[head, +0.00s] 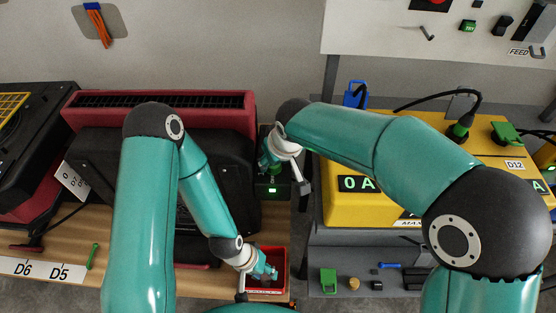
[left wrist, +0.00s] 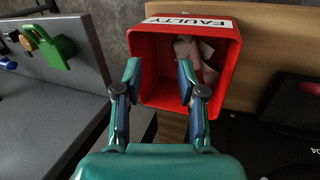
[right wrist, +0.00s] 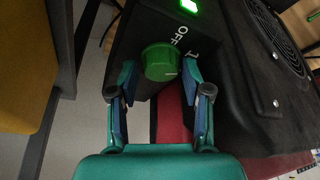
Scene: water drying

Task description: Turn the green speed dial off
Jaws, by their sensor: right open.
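The green speed dial (right wrist: 159,62) is round, with a pale pointer mark, on a black housing (right wrist: 213,55) in the right wrist view. White lettering "OFF" and a "1" are printed beside it. My right gripper (right wrist: 160,72) is open, with a finger on either side of the dial; I cannot tell whether they touch it. In the head view my right gripper (head: 268,160) is at the black unit's upper part and the dial is not clearly visible. My left gripper (left wrist: 158,78) is open and empty at the mouth of a red bin.
The red bin (left wrist: 228,58) is labelled "FAULTY" and holds crumpled pale pieces. A lit green indicator (right wrist: 188,6) is above the dial. A fan grille (right wrist: 275,35) is on the right. A yellow unit (head: 333,205) stands to the right across a gap.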

